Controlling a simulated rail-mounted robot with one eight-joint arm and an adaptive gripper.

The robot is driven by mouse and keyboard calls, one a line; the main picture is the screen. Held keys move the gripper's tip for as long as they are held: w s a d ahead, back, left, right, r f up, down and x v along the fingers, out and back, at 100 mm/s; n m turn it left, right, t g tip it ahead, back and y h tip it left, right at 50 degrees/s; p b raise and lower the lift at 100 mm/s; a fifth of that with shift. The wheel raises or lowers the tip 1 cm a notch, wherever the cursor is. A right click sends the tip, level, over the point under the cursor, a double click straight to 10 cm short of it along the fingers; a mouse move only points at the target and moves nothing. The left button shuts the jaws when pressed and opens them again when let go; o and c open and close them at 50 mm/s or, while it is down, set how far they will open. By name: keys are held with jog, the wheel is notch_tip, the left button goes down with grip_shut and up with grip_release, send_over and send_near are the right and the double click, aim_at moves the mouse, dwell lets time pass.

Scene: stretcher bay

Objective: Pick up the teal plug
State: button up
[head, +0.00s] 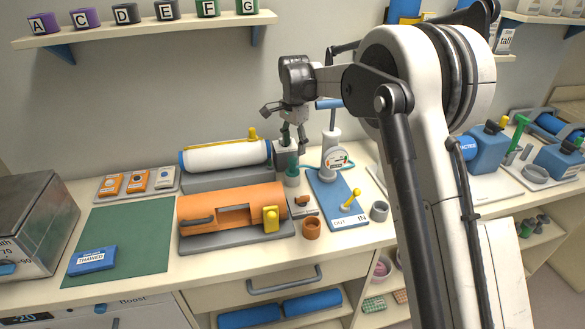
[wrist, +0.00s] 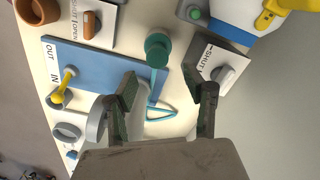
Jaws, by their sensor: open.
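Nothing is held. The plug's lower end is partly hidden in both views.
The blue board (head: 325,196) with a gauge and yellow lever is just right. The orange cylinder unit (head: 230,209) and the white roll (head: 226,155) are left. A small orange cup (head: 311,229) and a grey cup (head: 379,211) stand in front. The green mat (head: 118,240) has bare room.

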aim_at(293, 158)
jog(key=shift+s+a+f+p, duration=0.1)
jog(key=shift+f+p, duration=0.1)
jog(key=shift+f, duration=1.1)
jog(key=shift+s+f+p, duration=0.15)
jog(key=shift+f, duration=1.1)
jog(key=shift+s+a+f+p, duration=0.1)
jog(key=shift+f+p, duration=0.1)
jog(key=shift+f, duration=1.1)
jog(key=shift+c, duration=0.2)
grip_shut()
